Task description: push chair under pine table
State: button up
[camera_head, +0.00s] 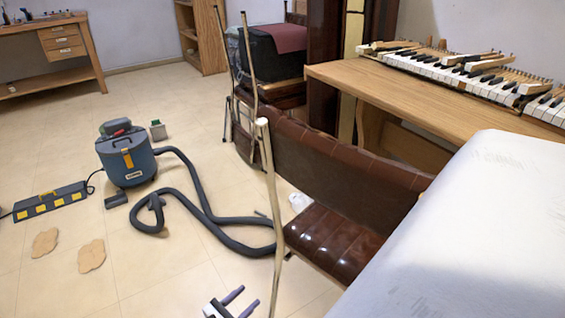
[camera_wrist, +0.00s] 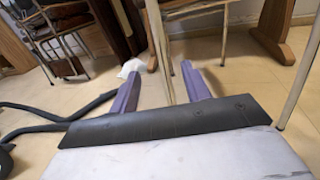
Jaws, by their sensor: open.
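The chair has a brown padded seat (camera_head: 335,238), a brown backrest and pale metal legs. It stands at the lower middle right in the head view, beside the pine table (camera_head: 345,82), which carries piano keys. My gripper (camera_head: 250,295) is low at the bottom edge, left of the chair's seat, with its purple fingers apart. In the wrist view my gripper (camera_wrist: 160,72) is open, and a pale metal chair leg (camera_wrist: 158,45) shows between the fingers. I cannot tell whether they touch it. A pine table foot (camera_wrist: 272,42) shows at the upper right.
A blue vacuum cleaner (camera_head: 127,156) stands at left, its black hose (camera_head: 205,212) running across the floor toward the chair. Another chair (camera_head: 245,75) stands behind.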

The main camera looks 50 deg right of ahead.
aim_at(275, 271)
jog(key=d+b, duration=0.2)
jog(key=d, duration=1)
jog(key=shift+d+f, duration=0.15)
jog(key=shift+d, duration=0.2)
jog(key=shift+w+d, duration=0.1)
jog(key=shift+d, duration=0.3)
grip_shut()
jog(key=shift+d+b, duration=0.1)
jog(key=shift+b, duration=0.25)
